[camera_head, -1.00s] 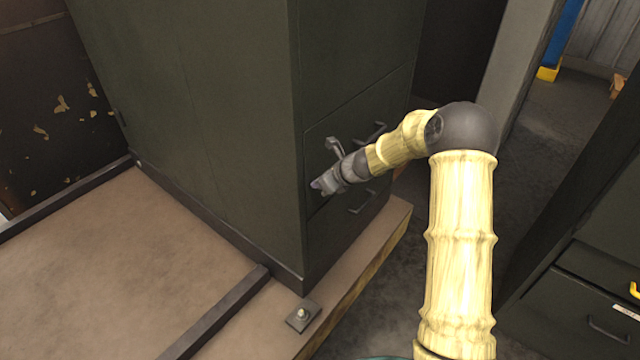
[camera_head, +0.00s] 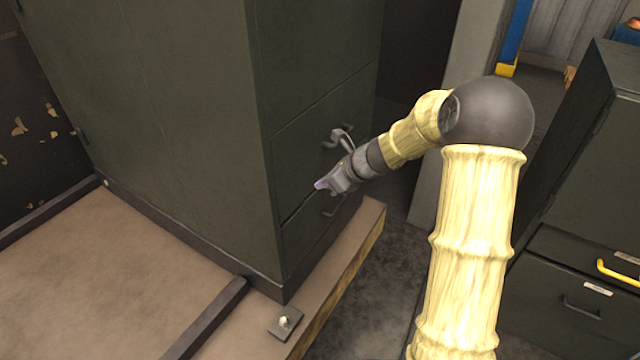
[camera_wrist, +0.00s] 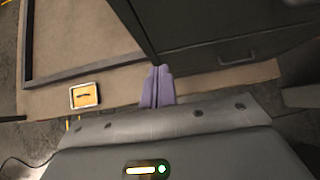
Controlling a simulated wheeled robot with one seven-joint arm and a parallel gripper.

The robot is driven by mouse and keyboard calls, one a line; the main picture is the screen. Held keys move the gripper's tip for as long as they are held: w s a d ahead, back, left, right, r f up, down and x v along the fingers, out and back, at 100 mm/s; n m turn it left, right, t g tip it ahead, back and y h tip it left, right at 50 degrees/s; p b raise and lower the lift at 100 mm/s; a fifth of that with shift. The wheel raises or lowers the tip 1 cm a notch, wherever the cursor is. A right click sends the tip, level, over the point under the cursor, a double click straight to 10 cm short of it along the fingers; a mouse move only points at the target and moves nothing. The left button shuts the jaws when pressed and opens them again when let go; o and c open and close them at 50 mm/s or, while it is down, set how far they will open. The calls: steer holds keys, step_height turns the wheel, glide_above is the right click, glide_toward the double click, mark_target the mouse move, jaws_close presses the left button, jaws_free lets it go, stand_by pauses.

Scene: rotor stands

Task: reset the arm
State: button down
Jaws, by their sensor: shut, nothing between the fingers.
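My gripper (camera_head: 322,184) is at the end of my arm, in front of the drawer side of a dark green cabinet (camera_head: 190,110). In the wrist view its two purple fingers (camera_wrist: 157,88) are pressed together with nothing between them. In the head view the fingertips show beside the cabinet's drawer fronts; whether they touch is hard to tell. My arm is bent at a dark round elbow and reaches to the left.
The cabinet stands on a brown platform (camera_head: 95,260) with dark rails and a bolted plate (camera_head: 286,322). A second dark cabinet (camera_head: 560,290) with a yellow handle (camera_head: 617,273) is at the right. Grey floor (camera_head: 375,290) lies between them.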

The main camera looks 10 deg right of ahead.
steer(key=shift+w+a, duration=0.1)
steer(key=s+d+r+n+g+h+p, duration=0.1)
steer(key=s+d+r+n+h+p, duration=0.1)
steer(key=s+n, duration=1.1)
steer(key=s+d+r+n+g+h+p, duration=0.2)
steer(key=s+n+h, duration=0.2)
steer(key=s+n, duration=0.9)
steer(key=shift+s+d+r+h, duration=0.15)
steer(key=shift+s+d+h, duration=0.1)
steer(key=shift+s+h, duration=0.2)
